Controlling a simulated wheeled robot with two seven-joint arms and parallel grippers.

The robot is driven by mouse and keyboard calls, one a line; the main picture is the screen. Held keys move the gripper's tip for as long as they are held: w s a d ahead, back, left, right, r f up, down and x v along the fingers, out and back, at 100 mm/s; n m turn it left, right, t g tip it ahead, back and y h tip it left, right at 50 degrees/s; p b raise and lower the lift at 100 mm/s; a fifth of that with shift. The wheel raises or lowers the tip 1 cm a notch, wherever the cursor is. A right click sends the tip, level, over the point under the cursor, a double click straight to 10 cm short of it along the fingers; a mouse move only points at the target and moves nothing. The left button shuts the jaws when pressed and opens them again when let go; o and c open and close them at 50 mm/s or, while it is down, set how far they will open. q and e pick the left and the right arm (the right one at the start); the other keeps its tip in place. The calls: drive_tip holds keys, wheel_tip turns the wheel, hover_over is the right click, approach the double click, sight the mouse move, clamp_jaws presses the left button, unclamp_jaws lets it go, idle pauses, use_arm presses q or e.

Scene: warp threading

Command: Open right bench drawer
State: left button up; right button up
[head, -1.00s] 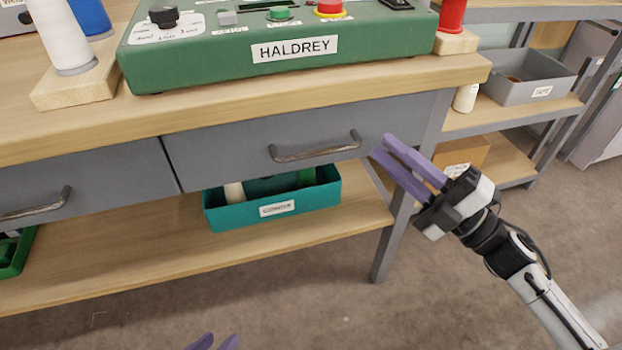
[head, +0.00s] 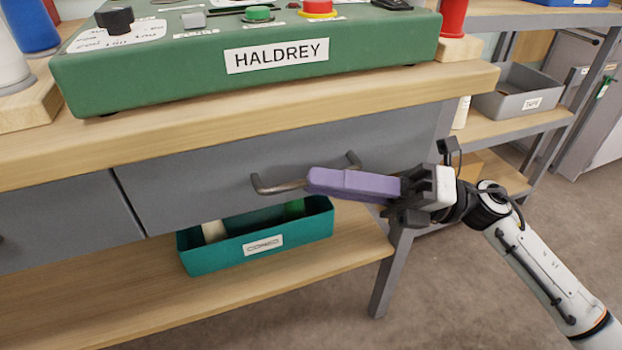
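The right bench drawer (head: 200,190) is a grey front under the wooden bench top, and it looks closed. Its curved metal handle (head: 275,187) shows at its left end and at its right end. My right gripper (head: 318,182) has purple fingers and lies across the middle of the handle, hiding that part. The fingers overlap in this view, so I cannot tell whether they are apart or closed on the bar. My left gripper is out of view.
A green HALDREY control box (head: 245,75) stands on the bench top (head: 300,112). A teal bin (head: 215,262) sits on the lower shelf (head: 250,300) below the drawer. A bench leg (head: 385,280) stands below my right gripper. A shelf rack with a grey tray (head: 520,100) is at the right.

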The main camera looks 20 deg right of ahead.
drive_tip(key=shift+x, duration=1.3)
clamp_jaws()
drive_tip(key=shift+s, duration=0.1)
